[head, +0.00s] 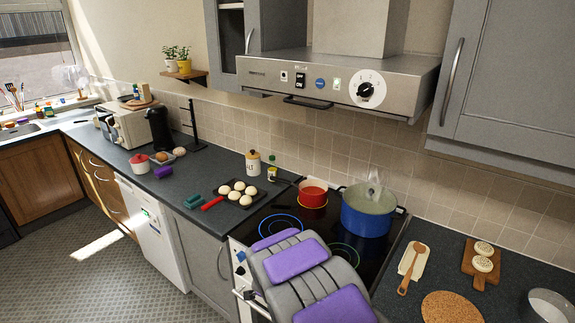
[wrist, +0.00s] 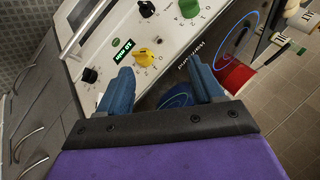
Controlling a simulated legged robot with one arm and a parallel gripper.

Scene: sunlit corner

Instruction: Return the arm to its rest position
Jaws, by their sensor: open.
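My arm (head: 300,268), grey with purple pads, reaches over the front of the cooker in the head view. It hides part of the black hob and the cooker front. My gripper (wrist: 160,68) shows in the wrist view with its two blue fingers spread apart and nothing between them. The fingers point toward the white cooker control panel (wrist: 112,30) with its black, green and yellow knobs. I cannot tell the exact gap to the panel. The gripper is not clearly visible in the head view.
A red pot (head: 313,192) and a large blue pot (head: 367,215) stand on the hob (head: 388,250). A tray of pale round buns (head: 238,193) with a red handle lies left. The extractor hood (head: 335,80) hangs above. The floor (head: 70,265) at left is clear.

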